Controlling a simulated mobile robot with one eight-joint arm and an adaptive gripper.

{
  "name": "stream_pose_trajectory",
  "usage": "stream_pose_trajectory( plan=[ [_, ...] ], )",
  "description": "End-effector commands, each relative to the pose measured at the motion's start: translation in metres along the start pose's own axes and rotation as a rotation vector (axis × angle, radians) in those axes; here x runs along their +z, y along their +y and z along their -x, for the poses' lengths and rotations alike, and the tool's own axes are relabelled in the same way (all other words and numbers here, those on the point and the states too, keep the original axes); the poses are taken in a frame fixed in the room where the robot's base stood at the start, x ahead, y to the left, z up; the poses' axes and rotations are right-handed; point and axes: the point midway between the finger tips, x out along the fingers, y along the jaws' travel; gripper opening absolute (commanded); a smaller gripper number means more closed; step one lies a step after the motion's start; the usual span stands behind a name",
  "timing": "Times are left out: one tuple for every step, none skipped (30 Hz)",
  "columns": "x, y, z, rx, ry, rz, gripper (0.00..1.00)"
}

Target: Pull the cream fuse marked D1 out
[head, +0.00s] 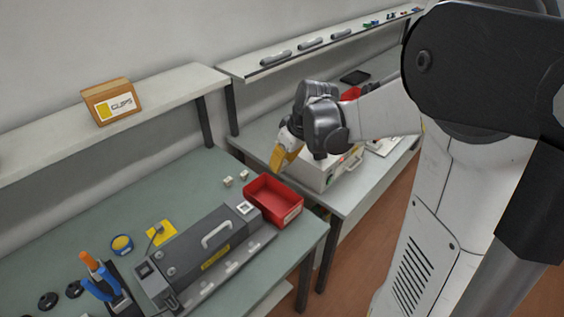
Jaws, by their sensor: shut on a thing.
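My gripper (277,165) is at the end of the arm, beyond the red bin, with its yellow fingers pointing down and to the left. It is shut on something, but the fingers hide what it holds. Two small cream blocks stand on the green bench just left of the red bin: one cream block (228,181) and another cream block (243,174). Both are apart from my gripper in the picture. No D1 mark can be read, so I cannot tell which thing is the D1 fuse.
The red bin (291,211) looks empty. A grey machine with a handle (190,260) is in front of it. A white box (318,179) stands behind my gripper on the second bench. The bench's left rear is clear.

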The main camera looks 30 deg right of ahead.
Motion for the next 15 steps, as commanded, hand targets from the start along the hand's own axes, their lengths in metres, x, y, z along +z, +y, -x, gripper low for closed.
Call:
stream_pose_trajectory(
  plan=[
    [0.000,0.000,0.000,0.000,0.000,0.000,0.04],
    [0.000,0.000,0.000,0.000,0.000,0.000,0.04],
    [-0.001,0.000,0.001,0.000,0.000,0.000,0.04],
    [-0.001,0.000,0.003,0.000,0.000,0.000,0.04],
    [-0.002,0.000,0.004,0.000,0.000,0.000,0.04],
    [-0.003,0.000,0.006,0.000,0.000,0.000,0.04],
    [-0.004,0.000,0.009,0.000,0.000,0.000,0.04],
    [-0.005,0.000,0.011,0.000,0.000,0.000,0.04],
    [-0.006,0.000,0.015,0.000,0.000,0.000,0.04],
    [-0.007,0.000,0.017,0.000,0.000,0.000,0.04],
    [-0.008,0.000,0.020,0.000,0.000,0.000,0.04],
    [-0.010,0.000,0.023,0.000,0.000,0.000,0.04],
    [-0.011,0.000,0.026,0.000,0.000,0.000,0.04],
    [-0.012,0.000,0.028,0.000,0.000,0.000,0.04],
    [-0.013,0.000,0.031,0.000,0.000,0.000,0.04]
  ],
)
